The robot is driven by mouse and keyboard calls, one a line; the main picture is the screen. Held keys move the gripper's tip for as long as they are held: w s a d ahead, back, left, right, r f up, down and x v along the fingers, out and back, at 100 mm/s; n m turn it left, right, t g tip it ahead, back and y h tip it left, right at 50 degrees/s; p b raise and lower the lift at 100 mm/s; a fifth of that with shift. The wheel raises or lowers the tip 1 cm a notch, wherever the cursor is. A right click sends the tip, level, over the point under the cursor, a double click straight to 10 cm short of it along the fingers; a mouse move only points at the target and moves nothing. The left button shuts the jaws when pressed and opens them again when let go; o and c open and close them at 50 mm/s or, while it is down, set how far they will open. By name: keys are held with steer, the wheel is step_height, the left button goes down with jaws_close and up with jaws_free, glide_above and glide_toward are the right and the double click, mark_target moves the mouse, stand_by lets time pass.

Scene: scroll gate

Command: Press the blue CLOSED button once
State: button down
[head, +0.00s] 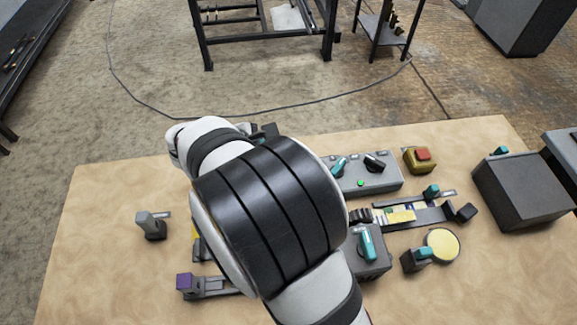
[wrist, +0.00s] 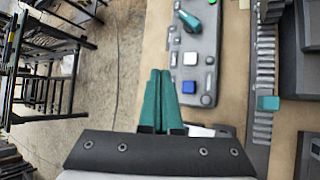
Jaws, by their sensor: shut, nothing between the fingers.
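My gripper (wrist: 160,72) has teal fingers that are shut together and empty. Its fingertips appear just left of the blue button in the wrist view, apart from it in the picture; their height above the panel cannot be told. In the head view the panel (head: 385,186) shows its right part; my arm hides the blue button and the fingers.
The panel also carries a teal-handled knob (head: 338,166) and a black knob (head: 375,163). A red button on a yellow box (head: 421,159), a slide rail (head: 430,214), a teal lever box (head: 369,247) and a yellow disc (head: 443,244) stand nearby.

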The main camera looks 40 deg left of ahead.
steer(key=shift+f, duration=0.1)
steer(key=shift+f, duration=4.3)
steer(key=shift+f, duration=0.1)
steer(key=shift+d+f, duration=0.1)
steer(key=shift+f, duration=0.25)
